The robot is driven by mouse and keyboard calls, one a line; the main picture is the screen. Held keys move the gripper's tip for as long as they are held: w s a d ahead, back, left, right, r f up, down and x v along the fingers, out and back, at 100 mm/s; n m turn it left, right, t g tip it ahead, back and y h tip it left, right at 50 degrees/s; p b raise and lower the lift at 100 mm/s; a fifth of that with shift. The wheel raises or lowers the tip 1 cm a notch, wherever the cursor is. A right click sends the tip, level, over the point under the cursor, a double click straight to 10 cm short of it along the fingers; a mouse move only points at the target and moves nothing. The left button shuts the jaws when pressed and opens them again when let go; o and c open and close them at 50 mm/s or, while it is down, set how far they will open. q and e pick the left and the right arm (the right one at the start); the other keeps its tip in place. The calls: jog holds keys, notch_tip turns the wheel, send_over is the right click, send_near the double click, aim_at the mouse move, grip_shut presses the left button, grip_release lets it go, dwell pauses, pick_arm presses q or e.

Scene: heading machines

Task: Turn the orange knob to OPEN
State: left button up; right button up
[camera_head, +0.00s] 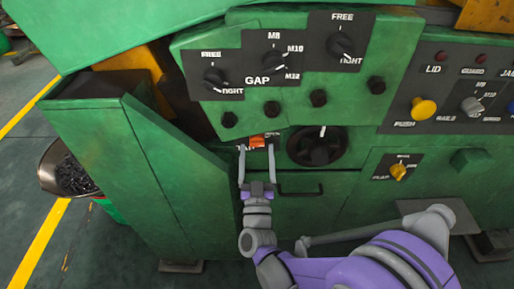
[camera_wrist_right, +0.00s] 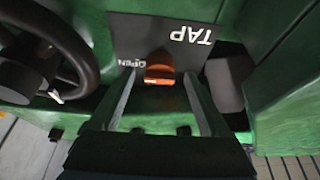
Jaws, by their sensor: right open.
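The orange knob (camera_head: 257,141) sits on a small dark plate on the green machine front in the head view. It also shows in the right wrist view (camera_wrist_right: 160,74), where the plate (camera_wrist_right: 160,35) reads TAP and OPEN, upside down. My right gripper (camera_head: 257,150) is open, with one finger on each side of the knob. In the right wrist view the fingers reach toward the knob, and I cannot tell whether they touch it. The knob's far side and its pointer are hard to make out. My left gripper is not in view.
A black handwheel (camera_head: 318,146) is close to the right of the knob. A green panel (camera_head: 150,165) juts out on the left. A dark handle (camera_head: 300,190) is below. Black GAP dials (camera_head: 215,78) are above. A yellow PUSH button (camera_head: 423,108) is further right.

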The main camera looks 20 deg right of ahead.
jog(key=v, duration=0.9)
jog(key=shift+r, duration=0.1)
